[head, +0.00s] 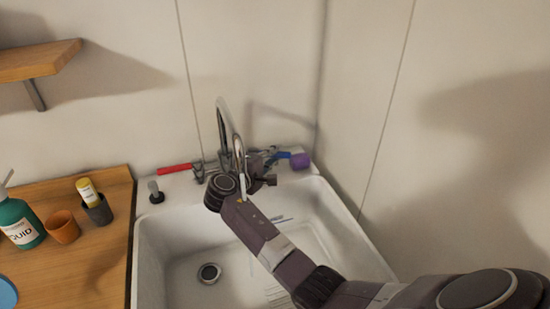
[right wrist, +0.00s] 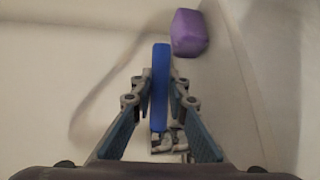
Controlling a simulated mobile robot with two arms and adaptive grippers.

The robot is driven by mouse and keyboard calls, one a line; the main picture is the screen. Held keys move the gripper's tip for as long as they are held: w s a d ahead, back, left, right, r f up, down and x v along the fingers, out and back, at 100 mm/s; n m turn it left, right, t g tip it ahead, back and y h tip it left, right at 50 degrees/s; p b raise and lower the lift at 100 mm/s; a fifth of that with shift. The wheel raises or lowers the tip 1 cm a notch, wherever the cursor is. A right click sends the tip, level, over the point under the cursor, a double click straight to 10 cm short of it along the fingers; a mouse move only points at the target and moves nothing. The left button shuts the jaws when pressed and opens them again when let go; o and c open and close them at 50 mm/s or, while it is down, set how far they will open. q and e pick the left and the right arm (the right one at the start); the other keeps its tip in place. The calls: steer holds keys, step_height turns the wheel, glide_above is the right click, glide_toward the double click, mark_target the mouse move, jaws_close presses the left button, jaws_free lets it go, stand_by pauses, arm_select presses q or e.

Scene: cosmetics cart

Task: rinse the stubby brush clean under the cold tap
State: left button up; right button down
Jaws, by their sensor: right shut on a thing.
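The tap (head: 222,125) is a curved metal spout at the back of the white sink (head: 150,245). A red lever (head: 174,169) points left of it. A blue lever (head: 283,155) is on the right, at my right gripper (head: 268,160). In the right wrist view, the blue lever (right wrist: 160,85) stands between the fingers of the right gripper (right wrist: 160,95), which is shut on it. My right arm hides part of the basin and tap base. I cannot pick out the stubby brush for certain. My left gripper is not in view.
A purple block (head: 300,160) sits on the back right rim, close beyond the blue lever. The wooden counter (head: 110,260) at left holds a green bottle (head: 18,222), a brown cup (head: 62,227) and a grey holder (head: 98,211). Walls close in behind and right.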

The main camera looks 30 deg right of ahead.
steer(key=shift+s+a+m+g+h+b, duration=0.1)
steer(key=shift+s+m+g+h+b, duration=0.3)
steer(key=shift+g, duration=0.3)
steer(key=c, duration=1.8)
jaws_free()
steer(key=shift+c, duration=0.2)
steer(key=shift+a, duration=0.25)
steer(key=v, duration=1.1)
steer(key=shift+s+a, duration=0.15)
steer(key=shift+a, duration=0.1)
